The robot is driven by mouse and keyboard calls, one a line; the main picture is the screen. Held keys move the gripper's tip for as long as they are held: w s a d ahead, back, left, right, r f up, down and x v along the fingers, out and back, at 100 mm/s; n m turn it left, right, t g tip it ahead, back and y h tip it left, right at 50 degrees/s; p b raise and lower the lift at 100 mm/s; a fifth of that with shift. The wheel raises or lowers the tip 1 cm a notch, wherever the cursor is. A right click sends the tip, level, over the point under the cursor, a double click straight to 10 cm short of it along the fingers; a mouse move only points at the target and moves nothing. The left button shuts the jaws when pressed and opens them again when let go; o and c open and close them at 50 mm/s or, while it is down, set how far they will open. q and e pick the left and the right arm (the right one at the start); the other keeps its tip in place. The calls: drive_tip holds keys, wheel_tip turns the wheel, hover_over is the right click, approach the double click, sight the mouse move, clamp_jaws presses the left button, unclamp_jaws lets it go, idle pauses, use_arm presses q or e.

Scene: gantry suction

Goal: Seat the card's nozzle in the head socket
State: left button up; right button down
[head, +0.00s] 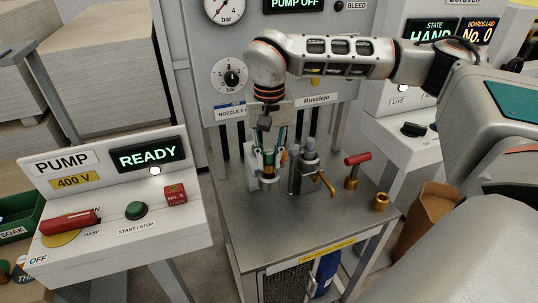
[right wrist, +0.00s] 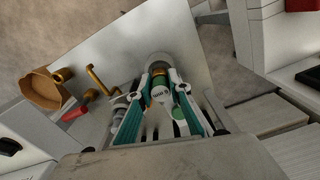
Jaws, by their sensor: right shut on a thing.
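My right gripper (head: 268,160) hangs over the steel table (head: 325,215) and is shut on a small cylinder. In the right wrist view the teal fingers of the gripper (right wrist: 160,78) close in around that cylinder, the nozzle (right wrist: 161,93), which has a brass band and a pale labelled face. The label is too small to read surely. A silver rounded part shows just beyond the fingertips; I cannot tell whether the nozzle touches it. The socket is not clearly distinguishable behind the fingers. A label strip (head: 229,111) reading "NOZZLE" is partly hidden by my wrist. My left gripper is out of view.
A grey cylinder (head: 310,160) with a brass lever (head: 326,184) stands right of my gripper. Further right are a red-handled brass part (head: 353,170) and a brass fitting (head: 381,201). The pump console (head: 120,215) reads READY at left.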

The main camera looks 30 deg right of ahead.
sight(269, 161)
drive_tip(key=shift+p, duration=0.4)
idle(0.5)
drive_tip(key=shift+f+b, duration=0.4)
drive_tip(key=shift+f, duration=1.3)
idle(0.6)
drive_tip(key=c, duration=1.8)
unclamp_jaws()
wheel_tip(269, 161, up, 12)
